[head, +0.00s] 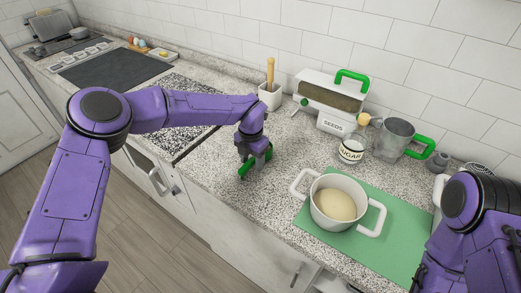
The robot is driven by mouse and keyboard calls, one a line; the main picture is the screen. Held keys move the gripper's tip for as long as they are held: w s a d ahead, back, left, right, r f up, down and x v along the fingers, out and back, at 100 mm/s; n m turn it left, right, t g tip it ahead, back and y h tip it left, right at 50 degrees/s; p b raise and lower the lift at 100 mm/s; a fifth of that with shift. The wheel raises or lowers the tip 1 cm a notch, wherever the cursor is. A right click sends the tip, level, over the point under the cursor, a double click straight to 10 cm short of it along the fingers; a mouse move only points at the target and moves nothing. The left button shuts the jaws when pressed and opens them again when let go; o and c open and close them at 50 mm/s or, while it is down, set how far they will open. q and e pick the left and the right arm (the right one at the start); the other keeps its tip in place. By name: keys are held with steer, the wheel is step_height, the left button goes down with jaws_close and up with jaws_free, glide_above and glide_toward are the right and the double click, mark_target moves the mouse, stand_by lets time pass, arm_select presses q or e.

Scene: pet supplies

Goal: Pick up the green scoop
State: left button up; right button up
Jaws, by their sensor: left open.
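The green scoop (245,170) lies on the speckled counter near its front edge, partly hidden by my left gripper. My left gripper (254,165) points down right at the scoop, with its jaws open around or beside it; I cannot tell which. Its fingertips are small and partly covered by the green shape. My right arm enters at the lower right, and its gripper is not visible.
A white pot (336,214) holding a pale round mass stands on a green mat (403,249). Behind are a SEEDS container (336,122), a sugar jar (352,149), a metal jug (391,140) with a green handle, and a white crock (270,98). Counter between scoop and pot is clear.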

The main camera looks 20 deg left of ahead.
arm_select(q)
steer(key=shift+w+a+f, duration=0.1)
steer(key=shift+f, duration=0.55)
jaws_close()
